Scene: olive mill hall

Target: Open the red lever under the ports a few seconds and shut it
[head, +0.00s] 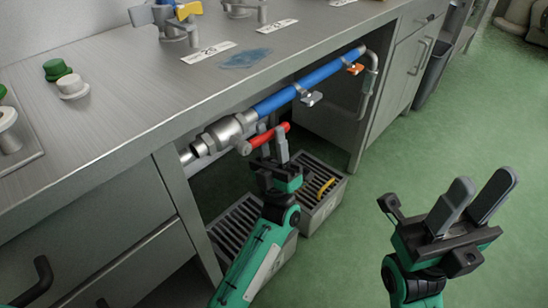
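The red lever (268,136) sits below the metal valve body on a blue pipe (300,90) under the bench top. It points to the right and slightly up in the picture, roughly along the pipe. My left gripper (274,145) is at the lever from below, with a grey finger crossing in front of its right part. The other finger is partly hidden, so I cannot tell whether they grip it. My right gripper (478,192) is open and empty, over the green floor at the right.
The steel bench (130,90) overhangs the pipe. Small orange (355,68) and grey (311,98) handles sit further along it. A grated drain box (325,205) with a yellow piece stands below.

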